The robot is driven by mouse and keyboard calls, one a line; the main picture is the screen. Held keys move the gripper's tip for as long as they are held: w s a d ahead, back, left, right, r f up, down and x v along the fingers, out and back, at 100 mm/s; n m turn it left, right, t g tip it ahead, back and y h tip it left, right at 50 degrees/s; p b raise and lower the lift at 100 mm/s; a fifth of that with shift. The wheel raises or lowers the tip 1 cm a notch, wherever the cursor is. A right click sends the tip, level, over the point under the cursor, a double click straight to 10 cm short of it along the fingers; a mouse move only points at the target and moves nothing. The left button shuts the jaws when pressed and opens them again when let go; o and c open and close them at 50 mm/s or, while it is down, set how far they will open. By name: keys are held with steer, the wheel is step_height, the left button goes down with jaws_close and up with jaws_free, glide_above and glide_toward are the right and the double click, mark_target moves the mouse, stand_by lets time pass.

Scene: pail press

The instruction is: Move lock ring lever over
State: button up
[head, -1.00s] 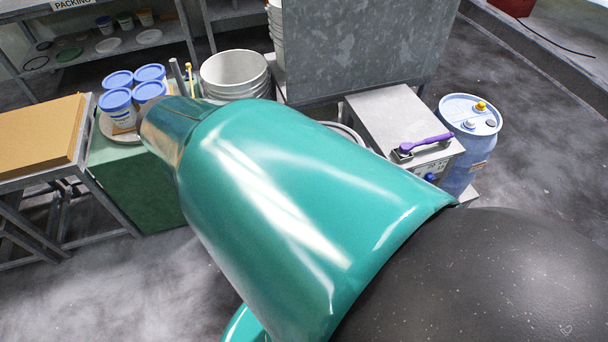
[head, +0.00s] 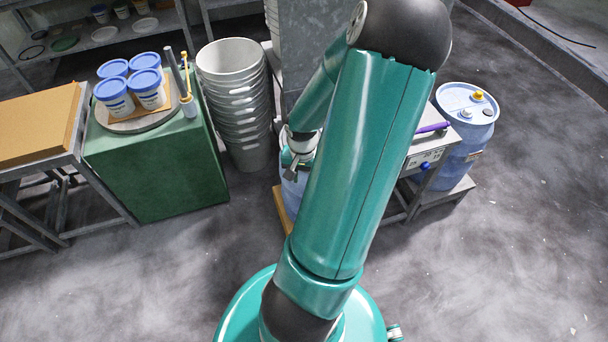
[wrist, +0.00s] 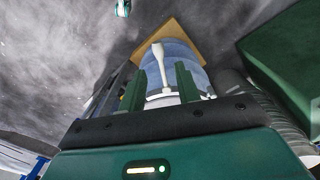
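A pale lever (wrist: 157,62) stands out in the wrist view, with a rounded end and a thin neck. It is in front of a translucent bluish pail (wrist: 183,52), which stands on a tan board (wrist: 190,36). My gripper (wrist: 160,78) shows two green fingers spread apart, with the lever between them in the picture. I cannot tell whether either finger touches it. In the head view my gripper (head: 291,166) is low over the pail (head: 291,192). My arm hides most of the pail and the lever there.
A green cabinet (head: 160,165) with blue-lidded tubs (head: 146,80) stands left. A grey bench (head: 425,150) with a purple-handled tool (head: 432,128) and a blue drum (head: 468,125) are right. The front floor is clear.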

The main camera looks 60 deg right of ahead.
steer(key=shift+s+d+f, duration=0.15)
steer(key=shift+s+f, duration=0.15)
steer(key=shift+f, duration=0.2)
step_height(320, 180, down, 8)
steer(key=shift+r, duration=0.25)
steer(key=c, duration=0.6)
